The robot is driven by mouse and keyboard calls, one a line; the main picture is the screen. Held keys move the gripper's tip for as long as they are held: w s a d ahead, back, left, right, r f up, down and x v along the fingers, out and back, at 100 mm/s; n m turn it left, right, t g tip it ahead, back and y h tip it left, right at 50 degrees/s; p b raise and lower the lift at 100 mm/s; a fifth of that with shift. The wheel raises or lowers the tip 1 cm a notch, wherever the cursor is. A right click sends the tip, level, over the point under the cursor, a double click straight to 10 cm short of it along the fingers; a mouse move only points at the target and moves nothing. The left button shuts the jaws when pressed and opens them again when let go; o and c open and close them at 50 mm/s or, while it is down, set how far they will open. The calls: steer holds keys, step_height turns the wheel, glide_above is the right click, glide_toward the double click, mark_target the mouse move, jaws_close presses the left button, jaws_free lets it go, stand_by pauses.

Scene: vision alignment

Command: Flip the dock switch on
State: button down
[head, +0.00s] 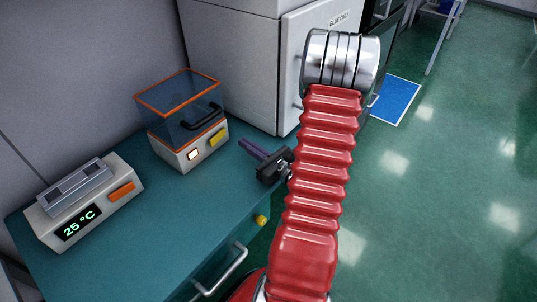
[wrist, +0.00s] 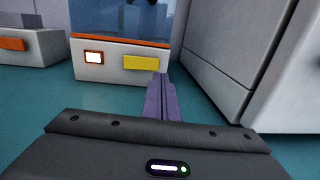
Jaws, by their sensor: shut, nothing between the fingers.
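A white box with an orange-edged clear cover (head: 180,97) stands on the teal bench. Its front carries a yellow switch (head: 219,137) and a lit square indicator (head: 193,155). The wrist view shows the yellow switch (wrist: 141,62) and the glowing indicator (wrist: 94,57) straight ahead. No label marks the dock, so I cannot tell for sure that this is its switch. My gripper (head: 243,143) is shut and empty, its purple fingers together over the bench. In the wrist view my gripper (wrist: 158,80) points just below and right of the yellow switch. In the head view a gap separates them.
A white device (head: 85,205) showing 25 °C, with an orange switch (head: 122,191), stands at the left. A tall white cabinet (head: 240,60) stands close on the right. The bench top (head: 165,230) is clear in front. A drawer handle (head: 222,272) juts from the bench front.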

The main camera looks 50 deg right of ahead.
steer(key=shift+s+d, duration=0.25)
steer(key=shift+s, duration=1.65)
steer(key=shift+s+d, duration=0.2)
steer(key=shift+s, duration=1.65)
steer(key=w+a+r+n+y, duration=0.1)
steer(key=a, duration=0.1)
steer(key=w+a+r+n+y, duration=0.1)
steer(key=a+n+y, duration=0.1)
steer(key=a, duration=0.1)
steer(key=w+a+r+n+g+y, duration=0.1)
steer(key=w+a+n+y, duration=0.1)
steer(key=shift+a, duration=0.35)
steer(key=s+a+r+n+g+y, duration=0.2)
steer(key=a+n+g, duration=0.5)
steer(key=a+n, duration=0.45)
steer(key=s+a+r+n+g+y, duration=0.25)
steer(key=a+n+g, duration=0.5)
steer(key=a, duration=0.65)
step_height(320, 180, up, 9)
steer(key=s+n+t+h, duration=0.2)
steer(key=n+h, duration=0.6)
steer(key=n, duration=0.4)
steer(key=shift+s+a+n+t, duration=0.4)
steer(key=shift+a+t, duration=0.05)
steer(key=shift+t, duration=0.1)
